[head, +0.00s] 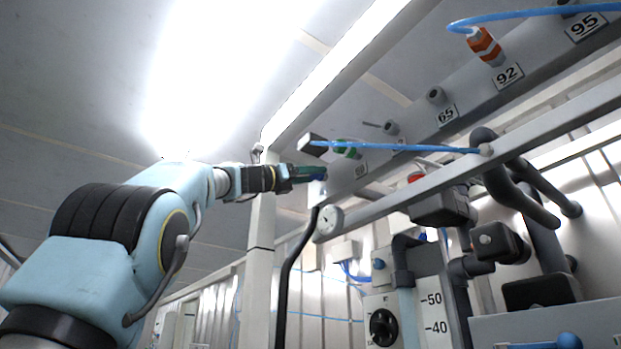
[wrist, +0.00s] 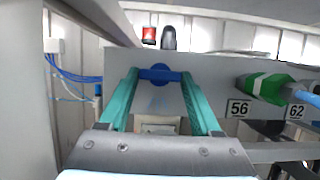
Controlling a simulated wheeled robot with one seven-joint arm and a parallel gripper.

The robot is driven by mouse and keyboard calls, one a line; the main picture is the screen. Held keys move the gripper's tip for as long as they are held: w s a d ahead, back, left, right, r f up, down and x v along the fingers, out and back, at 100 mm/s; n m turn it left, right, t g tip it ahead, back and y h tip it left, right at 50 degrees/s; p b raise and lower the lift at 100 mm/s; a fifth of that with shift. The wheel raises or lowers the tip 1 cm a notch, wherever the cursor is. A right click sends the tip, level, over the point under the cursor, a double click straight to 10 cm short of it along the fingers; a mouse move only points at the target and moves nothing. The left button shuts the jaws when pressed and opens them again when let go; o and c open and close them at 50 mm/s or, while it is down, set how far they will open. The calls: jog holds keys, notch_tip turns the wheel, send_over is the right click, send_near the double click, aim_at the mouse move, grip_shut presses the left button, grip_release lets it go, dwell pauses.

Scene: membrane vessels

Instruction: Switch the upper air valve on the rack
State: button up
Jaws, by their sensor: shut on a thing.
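The upper air valve shows in the wrist view as a blue handle (wrist: 160,74), a bar with a round middle, on the grey rack panel (wrist: 215,85). My gripper (wrist: 160,76) has its two green fingers on either side of the handle, at its ends, and is shut on it. The handle lies about level across the wrist view. In the head view my gripper (head: 308,173) reaches the left end of the rack's upper beam, and only a small blue part of the handle (head: 320,178) shows. The valve body behind it is hidden.
A green fitting (wrist: 268,86) with a blue hose sits right of my gripper near label 56. An orange fitting (head: 486,46) is further along the beam. Free room lies left of the rack.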

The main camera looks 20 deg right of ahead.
jog(key=o, duration=1.4)
jog(key=shift+a, duration=0.1)
jog(key=b+v, duration=0.6)
jog(key=v, duration=0.4)
jog(key=shift+s+a+f, duration=0.1)
jog(key=shift+a+f, duration=0.1)
jog(key=shift+a, duration=0.05)
